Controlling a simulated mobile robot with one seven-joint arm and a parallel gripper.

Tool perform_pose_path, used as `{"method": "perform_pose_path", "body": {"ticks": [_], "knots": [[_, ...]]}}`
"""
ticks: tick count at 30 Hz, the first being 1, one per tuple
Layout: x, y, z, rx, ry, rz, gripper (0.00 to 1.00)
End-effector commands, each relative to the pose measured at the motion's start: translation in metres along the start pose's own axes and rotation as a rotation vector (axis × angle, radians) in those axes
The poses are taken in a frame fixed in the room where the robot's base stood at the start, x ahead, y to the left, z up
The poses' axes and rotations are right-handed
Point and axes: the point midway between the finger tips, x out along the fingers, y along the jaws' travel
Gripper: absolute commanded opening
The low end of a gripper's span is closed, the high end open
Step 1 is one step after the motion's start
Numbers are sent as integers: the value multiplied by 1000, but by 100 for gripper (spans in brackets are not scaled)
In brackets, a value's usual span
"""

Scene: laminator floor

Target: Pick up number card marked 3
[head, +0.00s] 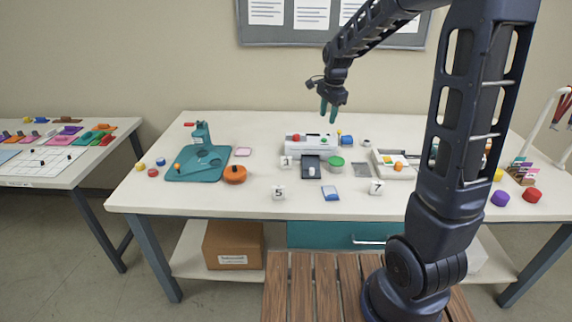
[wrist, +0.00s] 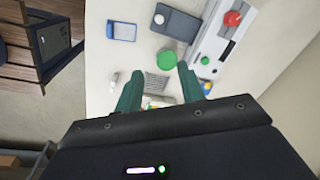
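Several small white number cards stand on the main table in the head view. One is at the front left (head: 278,192), one is behind it left of the dark pad (head: 286,162), and one is at the front right (head: 377,187). Their marks are too small to read surely, so I cannot tell which is the 3. My gripper (head: 329,110) hangs above the back middle of the table, behind and above the cards. It is open with nothing between its fingers; both green fingers also show apart in the wrist view (wrist: 159,75).
A white laminator-like machine (head: 305,140) with a red knob stands below my gripper. A green disc (head: 335,161), a dark pad (head: 311,168) and a blue-white tray (head: 330,193) lie nearby. A teal device (head: 198,165) and orange disc (head: 235,174) are left.

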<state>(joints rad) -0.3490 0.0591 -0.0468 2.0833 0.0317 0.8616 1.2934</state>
Motion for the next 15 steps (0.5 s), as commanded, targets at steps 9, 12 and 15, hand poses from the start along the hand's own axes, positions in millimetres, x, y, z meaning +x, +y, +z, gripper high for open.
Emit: {"method": "perform_pose_path", "body": {"ticks": [9, 12, 15], "knots": [[80, -70, 33, 248, -7, 71, 39], [108, -89, 46, 327, -3, 93, 39], [134, -104, 59, 400, 4, 111, 39]]}}
